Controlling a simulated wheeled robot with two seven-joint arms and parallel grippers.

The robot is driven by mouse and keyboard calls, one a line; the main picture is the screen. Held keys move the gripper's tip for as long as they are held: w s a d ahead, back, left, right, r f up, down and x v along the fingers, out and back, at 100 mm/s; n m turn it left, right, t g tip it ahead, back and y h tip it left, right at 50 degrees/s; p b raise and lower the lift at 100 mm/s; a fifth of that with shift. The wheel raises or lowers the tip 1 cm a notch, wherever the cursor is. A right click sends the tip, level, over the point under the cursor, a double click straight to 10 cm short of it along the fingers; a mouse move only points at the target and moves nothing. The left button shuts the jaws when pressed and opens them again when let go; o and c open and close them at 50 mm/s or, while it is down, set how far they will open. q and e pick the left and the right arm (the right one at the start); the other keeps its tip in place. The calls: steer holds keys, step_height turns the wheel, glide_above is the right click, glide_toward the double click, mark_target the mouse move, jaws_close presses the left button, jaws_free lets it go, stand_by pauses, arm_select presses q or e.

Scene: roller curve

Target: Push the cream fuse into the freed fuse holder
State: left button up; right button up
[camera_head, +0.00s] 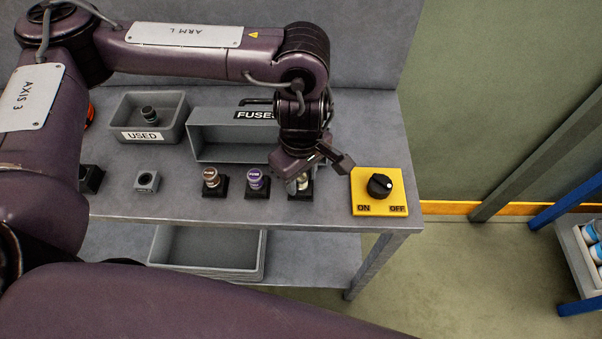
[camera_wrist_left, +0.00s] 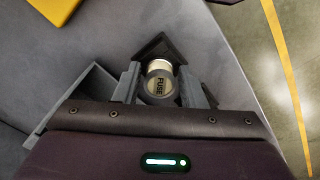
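The cream fuse (camera_wrist_left: 160,86) sits between the two fingers of my left gripper (camera_wrist_left: 160,90), which look closed on its sides. Its end marked FUSE faces the wrist camera. In the head view the fuse (camera_head: 303,183) shows partly below the left gripper (camera_head: 300,184). The black fuse holder (camera_wrist_left: 153,47) is right behind the fuse, at the right end of the row in the head view (camera_head: 300,195). The fuse is at the holder's mouth; how deep it sits is hidden. My right gripper is not in view.
A brown fuse (camera_head: 211,178) and a purple fuse (camera_head: 257,179) stand in holders to the left. A yellow ON/OFF switch box (camera_head: 361,207) is close on the right. A FUSES bin (camera_head: 225,150) and a USED bin (camera_head: 177,134) with a dark fuse stand behind.

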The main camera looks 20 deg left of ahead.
arm_select(q)
steer(key=shift+o, duration=1.1)
steer(key=shift+r, duration=3.9)
